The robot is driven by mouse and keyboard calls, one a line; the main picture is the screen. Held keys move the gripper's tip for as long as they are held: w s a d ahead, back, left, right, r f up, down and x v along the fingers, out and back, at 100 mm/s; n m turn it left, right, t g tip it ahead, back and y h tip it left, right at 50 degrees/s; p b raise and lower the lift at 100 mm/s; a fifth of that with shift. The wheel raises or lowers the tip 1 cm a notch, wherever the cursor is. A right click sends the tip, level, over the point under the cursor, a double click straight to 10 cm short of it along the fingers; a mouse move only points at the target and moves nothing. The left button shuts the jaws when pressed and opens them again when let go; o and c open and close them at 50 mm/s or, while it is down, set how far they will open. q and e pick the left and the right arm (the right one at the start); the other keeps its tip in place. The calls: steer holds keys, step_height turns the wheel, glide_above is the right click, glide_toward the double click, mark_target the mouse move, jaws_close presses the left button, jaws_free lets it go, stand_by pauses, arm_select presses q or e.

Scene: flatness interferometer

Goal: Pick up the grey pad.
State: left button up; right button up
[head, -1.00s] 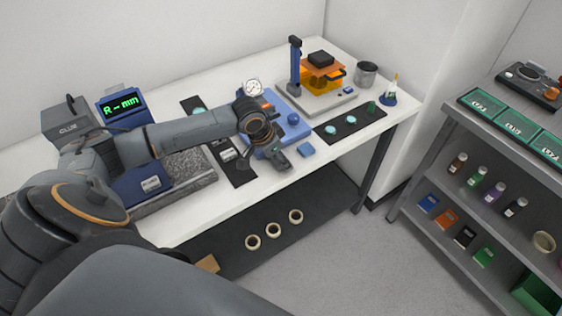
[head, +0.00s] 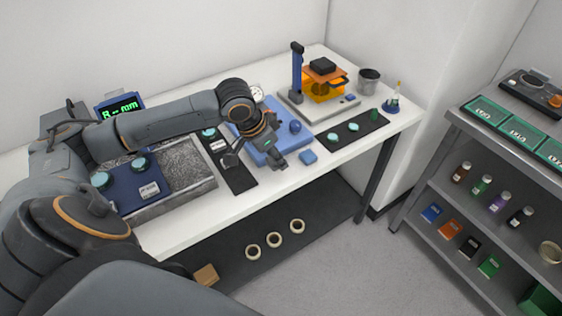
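I cannot make out a thing that is clearly the grey pad; it may be hidden behind my arm or too small to tell. My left gripper (head: 257,158) reaches across the bench from the left. Its fingers look spread apart with nothing seen between them, over the front of the blue base plate (head: 292,144) and the edge of a black mat (head: 238,181). A grey labelled block (head: 217,146) lies on the black mat, left of the gripper. My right gripper is not in view.
A grey speckled slab (head: 192,184) carries a blue plate (head: 128,191) at the left. An orange-topped instrument (head: 322,85), a grey cup (head: 369,80) and a second black mat (head: 352,132) fill the bench's right end. A shelf (head: 437,185) stands farther right, across open floor.

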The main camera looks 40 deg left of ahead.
arm_select(q)
steer(key=s+d+r+b, duration=0.1)
steer(key=s+r, duration=0.4)
steer(key=s, duration=0.5)
steer(key=shift+d+r+b, duration=0.2)
steer(key=shift+d+b, duration=0.1)
steer(key=shift+b, duration=0.15)
steer(key=shift+c, duration=0.2)
